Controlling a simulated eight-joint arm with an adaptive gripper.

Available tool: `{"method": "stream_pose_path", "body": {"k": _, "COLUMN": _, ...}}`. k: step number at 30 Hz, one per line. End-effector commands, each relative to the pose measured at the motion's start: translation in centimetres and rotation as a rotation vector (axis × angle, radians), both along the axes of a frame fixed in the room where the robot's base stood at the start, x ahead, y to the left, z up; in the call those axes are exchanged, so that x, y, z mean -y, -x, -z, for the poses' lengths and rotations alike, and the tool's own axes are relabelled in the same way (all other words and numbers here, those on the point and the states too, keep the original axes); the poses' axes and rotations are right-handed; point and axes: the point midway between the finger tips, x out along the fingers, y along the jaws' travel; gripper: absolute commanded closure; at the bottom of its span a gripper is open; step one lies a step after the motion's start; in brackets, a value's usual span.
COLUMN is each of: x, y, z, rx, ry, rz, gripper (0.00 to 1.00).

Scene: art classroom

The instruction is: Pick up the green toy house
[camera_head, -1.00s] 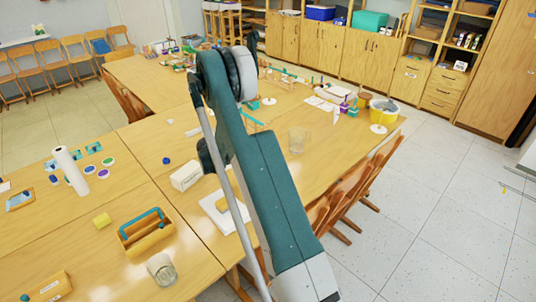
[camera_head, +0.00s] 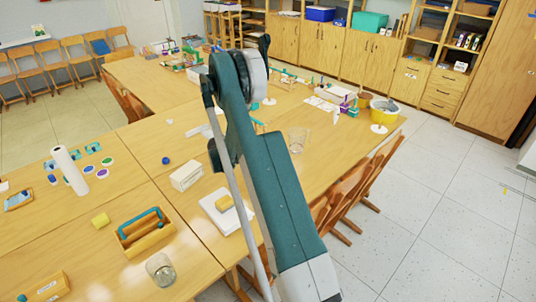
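A small green thing (camera_head: 354,111) stands near the far right corner of the long table, beside a small purple thing (camera_head: 344,108) and left of a yellow bucket. It may be the green toy house, but it is too small to tell its shape. My teal arm rises through the middle of the view and hides part of the tables behind it. My gripper cannot be made out; the far end of my arm is hidden behind its own elbow.
The yellow bucket (camera_head: 384,112) and a clear glass jar (camera_head: 298,139) stand on the right table. A wooden caddy (camera_head: 146,238), a paper roll (camera_head: 70,171) and a white box (camera_head: 186,175) stand at left. Wooden chairs (camera_head: 345,190) line the right edge; the floor beyond is open.

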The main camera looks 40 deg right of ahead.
Motion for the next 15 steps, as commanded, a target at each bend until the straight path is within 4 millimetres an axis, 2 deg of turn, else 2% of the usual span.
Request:
{"method": "stream_pose_path", "body": {"k": 12, "x": -0.05, "y": -0.01, "z": -0.01, "rx": 0.000, "ry": 0.000, "rz": 0.000, "gripper": 0.48}}
{"method": "stream_pose_path", "body": {"k": 15, "x": -0.05, "y": -0.01, "z": -0.01, "rx": 0.000, "ry": 0.000, "rz": 0.000, "gripper": 0.59}}
